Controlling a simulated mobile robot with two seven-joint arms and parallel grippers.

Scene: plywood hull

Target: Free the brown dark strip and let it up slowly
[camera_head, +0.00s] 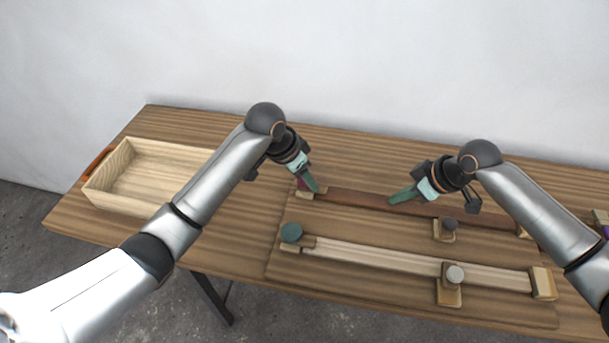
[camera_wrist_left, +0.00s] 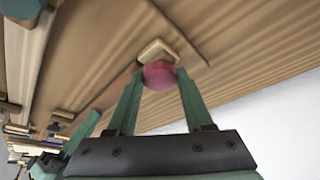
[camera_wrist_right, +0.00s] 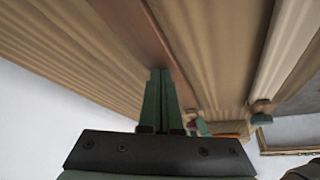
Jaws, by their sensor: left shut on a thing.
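The brown dark strip (camera_head: 350,197) lies along the far side of a board, with a wooden block and a dark red knob (camera_head: 301,184) at its left end. My left gripper (camera_head: 314,186) is at that knob; in the left wrist view its fingers stand on either side of the round knob (camera_wrist_left: 160,75), shut on it. My right gripper (camera_head: 392,199) is at the strip's middle, its fingers together. In the right wrist view its tips meet the strip (camera_wrist_right: 140,35); whether they press on it I cannot tell. A block with a dark grey knob (camera_head: 449,224) stands at the strip's right part.
A pale strip (camera_head: 400,262) lies nearer on the board, with a green knob (camera_head: 291,232) at its left and a light grey knob (camera_head: 454,274) on a block at its right. An open wooden tray (camera_head: 107,178) stands at the left. The table between tray and board is clear.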

